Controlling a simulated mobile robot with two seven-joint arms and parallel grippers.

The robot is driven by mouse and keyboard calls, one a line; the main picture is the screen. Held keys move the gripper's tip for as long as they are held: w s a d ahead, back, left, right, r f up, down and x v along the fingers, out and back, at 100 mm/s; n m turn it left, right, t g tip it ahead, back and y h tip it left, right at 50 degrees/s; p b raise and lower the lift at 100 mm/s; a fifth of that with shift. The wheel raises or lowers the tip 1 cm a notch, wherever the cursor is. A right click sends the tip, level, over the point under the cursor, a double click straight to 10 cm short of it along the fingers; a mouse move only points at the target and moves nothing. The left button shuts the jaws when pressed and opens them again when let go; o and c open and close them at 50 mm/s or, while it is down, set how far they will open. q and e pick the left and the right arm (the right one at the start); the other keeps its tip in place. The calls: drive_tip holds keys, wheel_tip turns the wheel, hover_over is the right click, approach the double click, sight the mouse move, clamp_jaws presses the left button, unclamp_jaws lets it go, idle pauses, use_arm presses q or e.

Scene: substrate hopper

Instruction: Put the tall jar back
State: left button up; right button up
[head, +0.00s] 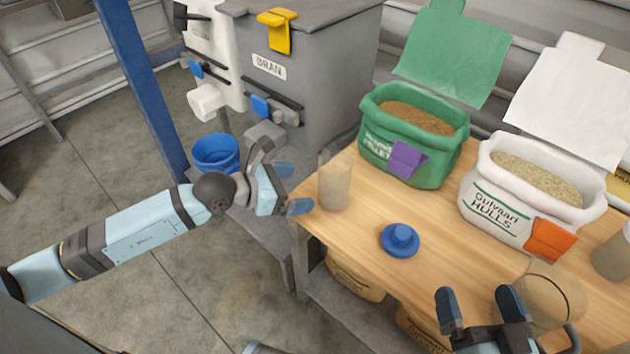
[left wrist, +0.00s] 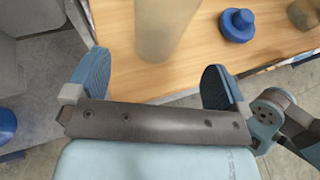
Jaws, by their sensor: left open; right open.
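A tall, see-through jar with beige contents (head: 335,183) stands upright and lidless near the left end of the wooden table. It also shows in the left wrist view (left wrist: 165,28), its top cut off. My left gripper (head: 292,189) is open at the table's left edge. Its fingertips point at the jar, one to each side in the wrist view, with the jar just beyond them and not gripped. A blue knobbed lid (head: 401,241) lies on the table right of the jar. My right gripper (head: 481,308) is open and empty at the lower right.
An empty clear container (head: 553,296) stands close to my right gripper. Another jar (head: 612,256) is at the right edge. A green pellet bag (head: 412,172) and a white hulls bag (head: 497,218) line the table's back. A grey bran hopper (head: 325,75) and blue bucket (head: 215,153) are left.

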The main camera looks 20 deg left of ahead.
use_arm(q)
drive_tip(key=s+d+r+m+t, duration=0.1)
drive_tip(key=s+d+m+t, duration=0.1)
drive_tip(key=m, duration=0.8)
drive_tip(key=s+d+r+m+t+y, duration=0.1)
drive_tip(key=s+d+r+m+t, duration=0.1)
drive_tip(key=s+d+m, duration=0.2)
drive_tip(key=s+d+r+m+t, duration=0.1)
drive_tip(key=s+m, duration=0.7)
drive_tip(key=m, duration=0.8)
drive_tip(key=d+r, duration=0.1)
drive_tip(key=d, duration=0.1)
drive_tip(key=shift+d+t+y, duration=0.35)
drive_tip(key=shift+t+y, duration=0.05)
use_arm(e)
drive_tip(key=shift+d+f+g+h, duration=0.15)
drive_tip(key=shift+f+g+h, duration=0.15)
drive_tip(key=shift+f, duration=0.2)
use_arm(q)
drive_tip(key=shift+s, duration=0.1)
use_arm(e)
drive_tip(key=shift+w+r, duration=0.1)
